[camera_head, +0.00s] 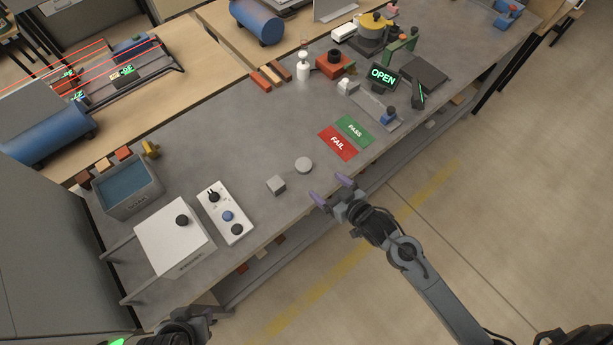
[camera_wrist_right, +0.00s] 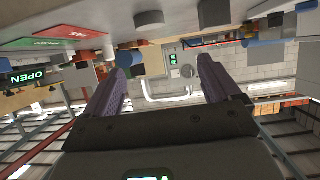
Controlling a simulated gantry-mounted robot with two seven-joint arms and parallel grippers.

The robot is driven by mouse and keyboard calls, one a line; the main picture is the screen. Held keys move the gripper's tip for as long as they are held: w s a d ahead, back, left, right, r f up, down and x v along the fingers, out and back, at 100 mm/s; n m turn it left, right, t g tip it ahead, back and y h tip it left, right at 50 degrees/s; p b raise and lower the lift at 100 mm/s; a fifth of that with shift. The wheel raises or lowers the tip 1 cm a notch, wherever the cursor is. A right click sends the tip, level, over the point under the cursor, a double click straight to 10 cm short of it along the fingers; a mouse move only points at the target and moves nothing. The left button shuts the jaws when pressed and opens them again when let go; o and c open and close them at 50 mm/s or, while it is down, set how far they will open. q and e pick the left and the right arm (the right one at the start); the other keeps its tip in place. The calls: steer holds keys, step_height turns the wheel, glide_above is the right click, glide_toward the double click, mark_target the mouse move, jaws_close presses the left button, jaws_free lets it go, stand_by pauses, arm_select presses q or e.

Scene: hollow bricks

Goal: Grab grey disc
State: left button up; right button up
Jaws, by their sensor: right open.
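The grey disc (camera_head: 303,164) lies flat on the grey bench, beside a small grey cube (camera_head: 276,184). My right gripper (camera_head: 331,191) is open and empty at the bench's front edge, to the lower right of the disc and apart from it. In the right wrist view the purple fingers (camera_wrist_right: 160,66) are spread with nothing between them. The disc (camera_wrist_right: 149,19) shows at the top of that view, beyond the fingertips, with the cube (camera_wrist_right: 211,12) to its right. My left gripper (camera_head: 198,322) shows only in part at the bottom of the head view; its fingers are not clear.
The red FAIL mat (camera_head: 338,143) and green PASS mat (camera_head: 354,130) lie right of the disc. A switch panel (camera_head: 226,213), a white box (camera_head: 174,237) and a grey bin (camera_head: 127,187) stand left.

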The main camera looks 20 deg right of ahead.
mark_target(304, 165)
steer(key=shift+t+y, duration=0.5)
steer(key=w+f+b, duration=0.2)
steer(key=f, duration=0.1)
steer(key=f+b, duration=0.1)
steer(key=f, duration=0.1)
steer(key=shift+w+d, duration=0.15)
steer(key=shift+w, duration=0.25)
steer(key=x, duration=0.5)
steer(key=shift+w+r+b, duration=0.1)
steer(key=shift+w+b, duration=0.1)
steer(key=shift+b, duration=0.2)
steer(key=x, duration=0.4)
steer(key=shift+w+d+r, duration=0.2)
steer(key=shift+w+d, duration=0.05)
steer(key=shift+d, duration=0.1)
steer(key=shift+w+a+f+b, duration=0.2)
steer(key=shift+w+b, duration=0.1)
steer(key=shift+w, duration=0.15)
arm_select(q)
step_height(304, 165, down, 6)
arm_select(e)
steer(key=c, duration=1.2)
arm_select(q)
steer(key=shift+d, duration=0.1)
